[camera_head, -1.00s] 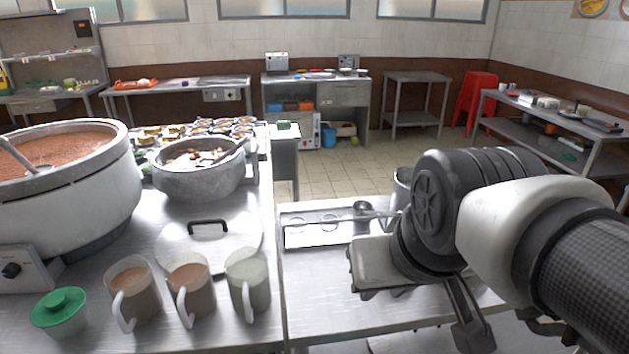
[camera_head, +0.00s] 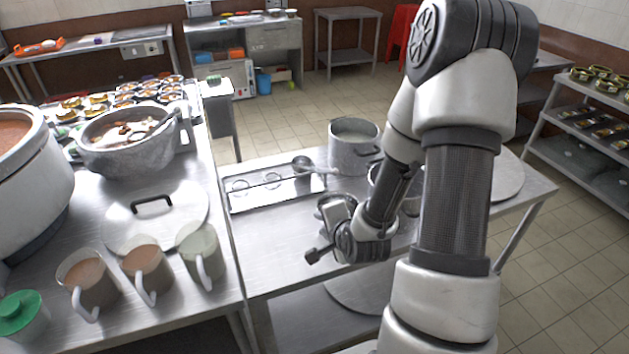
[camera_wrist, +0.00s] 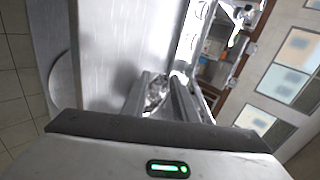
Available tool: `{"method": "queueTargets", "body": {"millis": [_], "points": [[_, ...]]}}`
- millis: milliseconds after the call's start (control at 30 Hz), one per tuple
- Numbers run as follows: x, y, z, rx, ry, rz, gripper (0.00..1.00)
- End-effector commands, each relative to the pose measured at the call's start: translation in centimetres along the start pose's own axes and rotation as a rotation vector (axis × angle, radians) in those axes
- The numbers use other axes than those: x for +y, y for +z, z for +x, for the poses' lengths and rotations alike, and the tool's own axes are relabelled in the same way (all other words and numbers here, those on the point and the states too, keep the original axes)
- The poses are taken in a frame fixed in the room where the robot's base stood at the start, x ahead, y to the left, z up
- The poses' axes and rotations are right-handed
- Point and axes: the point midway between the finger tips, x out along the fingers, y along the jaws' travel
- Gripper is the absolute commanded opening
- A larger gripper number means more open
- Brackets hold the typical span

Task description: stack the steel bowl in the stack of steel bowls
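My gripper (camera_wrist: 163,85) is low over the steel table, its hand in the middle of the head view. In the wrist view its two fingers stand apart, with a shiny steel shape between them. I cannot tell whether this shape is the steel bowl, or whether the fingers touch it. In the head view my arm hides the fingertips. Round steel ware (camera_head: 412,206), which may be the stack of steel bowls, shows behind my arm, right of the hand. My arm covers much of it, so I cannot make out single bowls.
A steel pot (camera_head: 352,150) stands behind the hand. A steel tray (camera_head: 243,206) with a ladle (camera_head: 303,166) lies to its left. A pot lid (camera_head: 180,222) and several mugs (camera_head: 147,270) are on the left counter. The table's front left is bare.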

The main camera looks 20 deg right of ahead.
Motion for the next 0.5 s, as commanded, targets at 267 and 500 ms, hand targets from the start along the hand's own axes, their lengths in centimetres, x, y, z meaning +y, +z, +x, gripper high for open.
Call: {"method": "queueTargets", "body": {"millis": [267, 500], "points": [[4.0, 0.4, -1.1, -0.021, -0.209, 0.801, 0.26], [4.7, -0.2, -2.9, -0.023, -0.352, 1.183, 0.26]]}}
